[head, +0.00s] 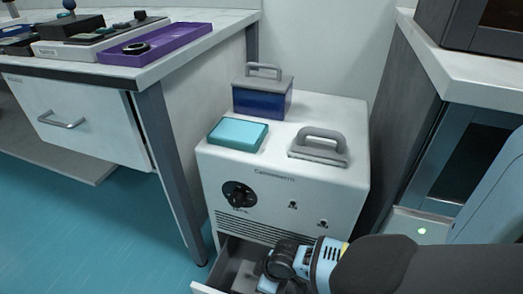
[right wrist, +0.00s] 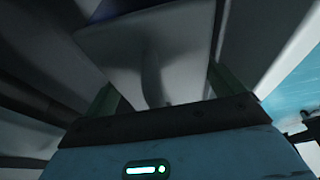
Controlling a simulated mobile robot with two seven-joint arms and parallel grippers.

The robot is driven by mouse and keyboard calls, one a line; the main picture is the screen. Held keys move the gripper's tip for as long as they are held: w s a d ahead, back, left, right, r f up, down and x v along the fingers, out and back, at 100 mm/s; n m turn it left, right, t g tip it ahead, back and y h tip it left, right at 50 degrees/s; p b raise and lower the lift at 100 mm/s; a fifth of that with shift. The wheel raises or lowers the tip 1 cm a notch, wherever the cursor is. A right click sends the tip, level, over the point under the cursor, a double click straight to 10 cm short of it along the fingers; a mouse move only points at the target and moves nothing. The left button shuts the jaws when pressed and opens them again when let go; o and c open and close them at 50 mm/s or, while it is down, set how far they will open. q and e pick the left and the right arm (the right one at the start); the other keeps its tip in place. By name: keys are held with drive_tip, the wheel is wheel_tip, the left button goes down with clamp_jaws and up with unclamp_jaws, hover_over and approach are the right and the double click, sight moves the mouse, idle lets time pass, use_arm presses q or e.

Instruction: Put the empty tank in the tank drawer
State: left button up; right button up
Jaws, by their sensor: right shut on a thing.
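A grey drawer (head: 238,262) stands open at the bottom of the white cabinet (head: 225,170). My right gripper (head: 268,284) is low at this drawer, with its arm coming in from the right. In the right wrist view its fingers (right wrist: 165,95) are shut on a pale grey thing (right wrist: 150,55); I cannot tell whether this is a tank or part of the drawer. The head view hides the hold. A dark blue tank (head: 262,103) with a grey handled lid stands upright on the cabinet. A second grey handle (head: 319,147) sits on the cabinet's top. My left gripper is out of view.
A turquoise box (head: 238,134) lies on the cabinet's front left. A white table (head: 190,52) with a purple tray (head: 155,43) is at the left, its leg (head: 172,160) close to the cabinet. Another bench (head: 465,80) is at the right. The floor (head: 80,235) at left is clear.

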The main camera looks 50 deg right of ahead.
wheel_tip(320, 180, down, 4)
drive_tip(key=b, duration=0.2)
drive_tip(key=shift+f+b, duration=0.25)
drive_tip(key=shift+b, duration=0.05)
drive_tip(key=shift+r, duration=0.1)
drive_tip(key=shift+f, duration=0.2)
drive_tip(key=o, duration=0.8)
drive_tip(key=p+v, duration=0.6)
drive_tip(key=v, duration=0.5)
drive_tip(key=shift+r, duration=0.2)
drive_tip(key=shift+s+d+r+p, duration=0.1)
drive_tip(key=shift+s+r+p, duration=0.1)
drive_tip(key=shift+r+p, duration=0.25)
